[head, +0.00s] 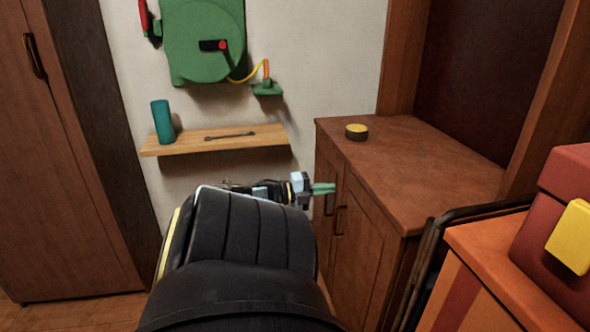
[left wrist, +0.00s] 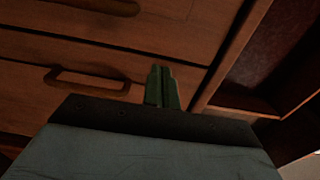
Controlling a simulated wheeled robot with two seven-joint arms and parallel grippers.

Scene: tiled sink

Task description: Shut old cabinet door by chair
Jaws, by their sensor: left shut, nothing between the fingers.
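The old brown wooden cabinet (head: 405,160) stands right of centre, with dark-handled doors (head: 362,240) on its front. The doors look flush or nearly so; a small gap cannot be ruled out. My left gripper (head: 323,188) is shut and empty, its green fingertips in front of the doors near the handles. Whether they touch the wood is unclear. In the left wrist view the shut fingers (left wrist: 163,88) point at the door front, beside a handle (left wrist: 95,78). A black tubular frame, perhaps the chair (head: 432,240), stands by the cabinet's near end. My right gripper is out of view.
A yellow-and-black round item (head: 356,131) lies on the cabinet top. A wall shelf (head: 215,140) holds a teal cylinder (head: 162,122) and a wrench. A green hose reel (head: 203,40) hangs above. An orange unit with a red box (head: 560,235) blocks the near right. A tall wardrobe (head: 60,150) stands left.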

